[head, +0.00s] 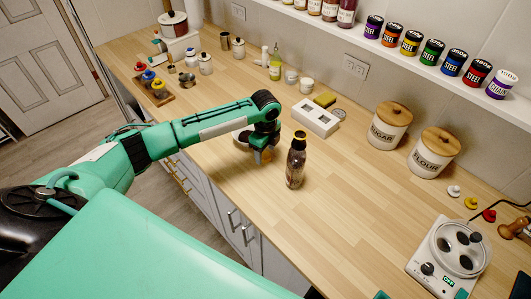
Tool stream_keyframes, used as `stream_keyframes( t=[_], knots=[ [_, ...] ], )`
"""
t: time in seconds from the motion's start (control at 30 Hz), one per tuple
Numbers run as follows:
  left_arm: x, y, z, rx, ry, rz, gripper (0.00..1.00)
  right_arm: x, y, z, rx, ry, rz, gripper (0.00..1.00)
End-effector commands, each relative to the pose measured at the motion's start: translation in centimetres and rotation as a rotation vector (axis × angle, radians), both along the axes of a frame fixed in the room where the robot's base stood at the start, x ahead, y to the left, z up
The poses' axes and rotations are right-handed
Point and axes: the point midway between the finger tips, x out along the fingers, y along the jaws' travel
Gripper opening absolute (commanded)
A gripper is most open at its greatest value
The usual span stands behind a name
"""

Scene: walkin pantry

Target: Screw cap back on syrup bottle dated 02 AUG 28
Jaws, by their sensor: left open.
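A dark brown bottle (295,165) stands upright on the wooden counter near the middle of the head view. The label is too small to read a date. My left gripper (262,156) points down just left of the bottle, close to the counter. It is open, with nothing visible between its fingers, and appears apart from the bottle. No separate loose cap can be made out for certain. My right gripper is not in view.
Behind the bottle lies a white box (316,118). The sugar jar (388,128) and flour jar (431,153) stand at the back right. A white hotplate device (449,258) is at the lower right. Counter between bottle and device is clear. A shelf with tins (411,43) runs above.

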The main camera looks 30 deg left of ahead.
Motion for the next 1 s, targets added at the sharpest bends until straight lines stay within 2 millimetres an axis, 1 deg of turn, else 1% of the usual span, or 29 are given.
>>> stream_keyframes(
  t=[0.03,0.13,0.47,0.57,0.7,0.73,1.0],
  knots=[
    [-0.04,-0.03,-0.46,0.0,0.002,0.0,0.59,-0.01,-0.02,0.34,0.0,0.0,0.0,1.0],
    [-0.02,-0.02,-1.14,0.001,0.0,-0.001,0.59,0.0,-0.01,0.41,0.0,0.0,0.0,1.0],
    [-0.01,0.01,-1.27,0.001,-0.001,-0.001,0.59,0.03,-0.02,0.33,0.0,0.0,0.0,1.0],
    [-0.01,0.01,-1.25,0.001,-0.001,-0.001,0.41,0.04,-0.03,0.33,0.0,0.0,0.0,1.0],
    [-0.01,0.01,-1.25,0.001,-0.001,-0.001,0.14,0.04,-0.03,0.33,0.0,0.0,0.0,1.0],
    [-0.01,0.01,-1.25,0.001,-0.001,-0.001,0.12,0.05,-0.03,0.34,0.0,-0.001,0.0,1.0],
    [-0.01,0.02,-1.23,0.001,-0.001,0.0,0.12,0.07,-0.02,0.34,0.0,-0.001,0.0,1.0]
  ],
)
